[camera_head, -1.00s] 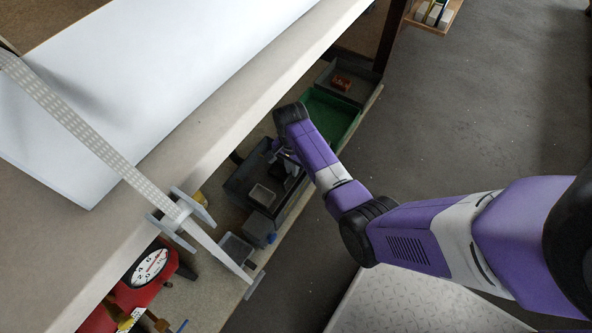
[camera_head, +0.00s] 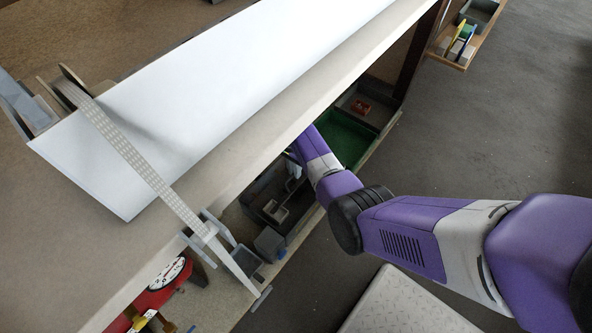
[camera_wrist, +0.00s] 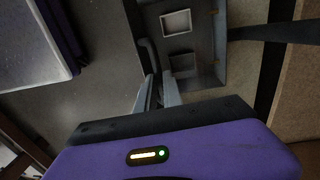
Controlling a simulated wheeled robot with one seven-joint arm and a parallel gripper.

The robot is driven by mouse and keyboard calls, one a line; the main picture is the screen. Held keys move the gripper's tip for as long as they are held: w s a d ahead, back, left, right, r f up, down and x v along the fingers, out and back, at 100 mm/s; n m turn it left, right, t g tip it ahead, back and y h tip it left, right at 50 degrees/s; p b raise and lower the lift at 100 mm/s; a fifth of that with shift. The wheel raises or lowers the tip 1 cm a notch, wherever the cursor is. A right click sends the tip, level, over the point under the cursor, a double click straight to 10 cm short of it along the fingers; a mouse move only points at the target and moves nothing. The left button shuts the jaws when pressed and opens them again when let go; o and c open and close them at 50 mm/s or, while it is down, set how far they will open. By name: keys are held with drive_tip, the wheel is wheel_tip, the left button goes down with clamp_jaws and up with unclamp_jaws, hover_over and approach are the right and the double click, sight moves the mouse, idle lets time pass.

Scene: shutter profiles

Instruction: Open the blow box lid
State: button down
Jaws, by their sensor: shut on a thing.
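The blow box (camera_wrist: 203,58) is a dark grey open case with a pale-framed square and a darker square inside, seen in the upper middle of the wrist view. In the head view the dark box (camera_head: 262,196) sits on the shelf under the table, partly covered by my arm. My gripper (camera_wrist: 157,80) has its two pale fingers close together at the box's left edge. They are shut on a dark curved part that looks like the lid handle (camera_wrist: 148,52). The lid's exact angle cannot be told.
The table (camera_head: 240,165) overhangs the shelf, its edge close above my arm. A green bin (camera_head: 346,137) stands behind the box, and a small grey box (camera_head: 268,243) in front. A patterned strap (camera_head: 135,160) hangs over the table edge.

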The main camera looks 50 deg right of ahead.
drive_tip(key=shift+w+a, duration=0.15)
drive_tip(key=shift+w, duration=0.1)
